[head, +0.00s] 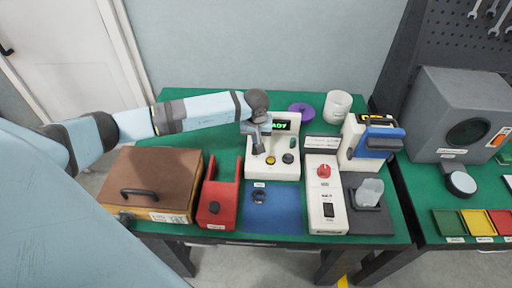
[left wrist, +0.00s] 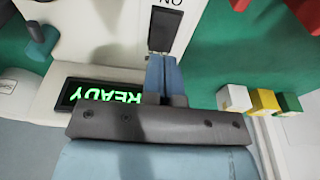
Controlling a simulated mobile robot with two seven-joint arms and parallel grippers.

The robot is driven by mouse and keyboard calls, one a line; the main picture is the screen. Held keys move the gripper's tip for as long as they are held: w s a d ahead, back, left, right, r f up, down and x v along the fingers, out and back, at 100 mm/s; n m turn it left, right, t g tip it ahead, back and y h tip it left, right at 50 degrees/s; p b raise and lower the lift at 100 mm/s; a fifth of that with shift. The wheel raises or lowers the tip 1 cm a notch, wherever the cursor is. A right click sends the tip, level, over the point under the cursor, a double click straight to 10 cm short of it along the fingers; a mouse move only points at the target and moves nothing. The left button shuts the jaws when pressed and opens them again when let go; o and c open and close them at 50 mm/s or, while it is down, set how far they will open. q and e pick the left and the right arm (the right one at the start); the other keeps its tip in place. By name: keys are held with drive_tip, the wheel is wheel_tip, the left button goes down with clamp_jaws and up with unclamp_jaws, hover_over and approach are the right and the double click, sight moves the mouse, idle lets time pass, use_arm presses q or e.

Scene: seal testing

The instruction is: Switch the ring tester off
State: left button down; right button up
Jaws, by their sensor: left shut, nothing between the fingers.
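The white tester (head: 285,165) with a lit green READY display (head: 283,126) stands in the middle of the green table. It has a yellow button (head: 270,160) and a dark button (head: 288,158) on its front. In the left wrist view, the READY display (left wrist: 105,95) appears upside down, beside a black rocker switch (left wrist: 165,30) marked ON. My left gripper (head: 257,148) is shut and empty over the tester's left part. Its blue fingertips (left wrist: 163,60) overlap the near end of the switch in the wrist view; whether they touch it I cannot tell. The gripper hides this switch in the head view.
A red fixture (head: 215,215) and a brown case (head: 153,172) stand to the left. A white box with a red knob (head: 323,171) stands to the right, before a blue-handled device (head: 378,140). The blue mat (head: 275,215) is in front. White, yellow and green blocks (left wrist: 262,102) show beside the gripper.

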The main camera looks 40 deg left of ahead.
use_arm(q)
drive_tip(key=shift+f+b, duration=1.1)
drive_tip(key=shift+f, duration=0.15)
idle(0.7)
drive_tip(key=shift+r, duration=0.15)
drive_tip(key=shift+r+p, duration=0.45)
drive_tip(key=shift+r, duration=0.15)
drive_tip(key=shift+r+p, duration=1.2)
drive_tip(key=shift+r, duration=1.6)
drive_tip(key=shift+d+f, duration=0.1)
